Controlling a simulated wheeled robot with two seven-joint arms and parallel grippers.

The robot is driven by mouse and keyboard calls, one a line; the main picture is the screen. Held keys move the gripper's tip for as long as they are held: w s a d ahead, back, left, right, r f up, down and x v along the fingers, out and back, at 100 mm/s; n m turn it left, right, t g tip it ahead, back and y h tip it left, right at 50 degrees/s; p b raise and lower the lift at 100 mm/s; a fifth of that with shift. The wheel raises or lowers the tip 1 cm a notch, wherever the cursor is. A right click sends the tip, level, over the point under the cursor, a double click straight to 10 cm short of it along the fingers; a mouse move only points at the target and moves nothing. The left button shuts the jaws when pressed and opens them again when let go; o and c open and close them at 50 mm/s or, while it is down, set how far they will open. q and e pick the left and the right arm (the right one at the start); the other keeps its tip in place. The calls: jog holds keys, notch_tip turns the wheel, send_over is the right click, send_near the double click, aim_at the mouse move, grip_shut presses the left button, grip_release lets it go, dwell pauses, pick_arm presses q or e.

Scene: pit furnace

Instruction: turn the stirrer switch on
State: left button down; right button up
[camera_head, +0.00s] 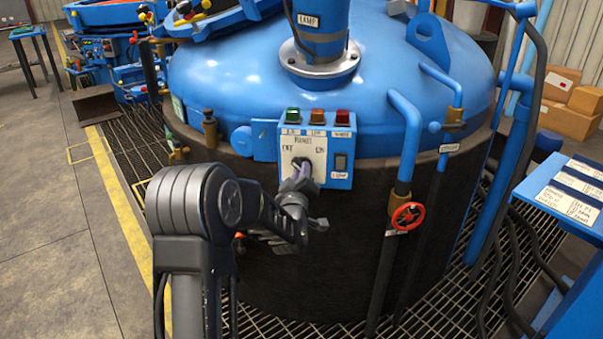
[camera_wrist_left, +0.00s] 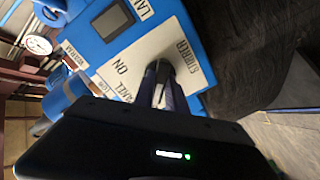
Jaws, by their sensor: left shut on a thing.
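The blue control box (camera_head: 342,182) is mounted on the front of the blue-lidded furnace. Its white plate (camera_head: 317,143) carries OFF at left and ON at right; in the left wrist view the plate (camera_wrist_left: 124,71) reads STIRRER and ON. The stirrer switch is a dark knob (camera_head: 299,162) low on this plate, mostly hidden by my fingers. My left gripper (camera_head: 305,179) is shut on the knob, its fingers (camera_wrist_left: 163,82) reaching the plate in the left wrist view. I cannot tell which way the knob points. My right gripper is not in view.
Green, orange and red lamps (camera_head: 317,116) top the box. A dark lamp switch (camera_head: 341,162) sits right of the plate. A red valve wheel (camera_head: 408,216) and blue pipes (camera_head: 411,150) stand to the right. A blue stand with labels (camera_head: 570,199) is at far right.

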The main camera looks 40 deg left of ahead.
pick_arm(q)
jog(key=shift+f, duration=0.1)
dwell(0.3)
jog(key=m+b, duration=0.3)
jog(key=m, duration=1.5)
dwell(0.5)
jog(key=c, duration=1.4)
grip_release()
jog(key=shift+o, duration=0.2)
jog(key=shift+d, duration=0.1)
